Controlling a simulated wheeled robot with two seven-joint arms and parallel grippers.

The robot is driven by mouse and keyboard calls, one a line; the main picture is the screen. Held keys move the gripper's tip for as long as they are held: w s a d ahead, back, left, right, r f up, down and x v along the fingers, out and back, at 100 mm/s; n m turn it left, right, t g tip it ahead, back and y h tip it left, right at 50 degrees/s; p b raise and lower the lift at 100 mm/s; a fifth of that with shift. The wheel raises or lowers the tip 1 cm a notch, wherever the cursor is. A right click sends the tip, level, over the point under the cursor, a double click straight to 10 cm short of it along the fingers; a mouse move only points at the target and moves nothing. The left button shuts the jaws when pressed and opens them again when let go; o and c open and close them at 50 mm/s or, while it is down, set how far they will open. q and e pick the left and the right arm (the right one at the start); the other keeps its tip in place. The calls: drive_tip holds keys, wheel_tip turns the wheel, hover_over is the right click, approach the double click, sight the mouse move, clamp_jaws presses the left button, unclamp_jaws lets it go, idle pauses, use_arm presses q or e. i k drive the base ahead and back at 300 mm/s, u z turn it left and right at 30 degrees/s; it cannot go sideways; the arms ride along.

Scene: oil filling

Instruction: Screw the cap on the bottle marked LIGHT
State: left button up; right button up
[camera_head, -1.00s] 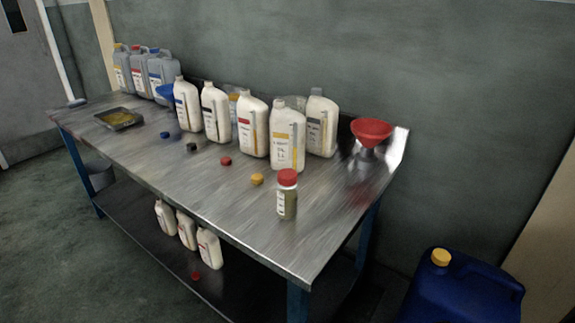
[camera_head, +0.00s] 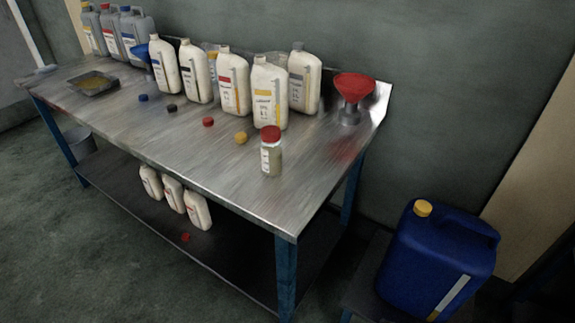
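Several white bottles stand in a row on the metal table: one with a blue label (camera_head: 163,66), one with a dark label (camera_head: 195,73), one with a red label (camera_head: 232,82), one with a yellow label (camera_head: 270,93) and one with a grey label (camera_head: 304,80) behind. The lettering is too small to read, so I cannot tell which says LIGHT. Loose caps lie before the row: a blue cap (camera_head: 143,98), a black cap (camera_head: 172,108), a red cap (camera_head: 208,122) and a yellow cap (camera_head: 241,138). Neither gripper is in view.
A red-lidded jar (camera_head: 271,158) stands near the table's (camera_head: 200,165) front right, a red funnel (camera_head: 353,88) at its right end. A tray (camera_head: 94,84) and grey canisters (camera_head: 134,32) are at left. A blue jerrycan (camera_head: 435,260) stands right of the table.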

sight(268, 83)
drive_tip(key=u, duration=1.95)
drive_tip(key=i, duration=1.5)
drive_tip(key=z, duration=3.6)
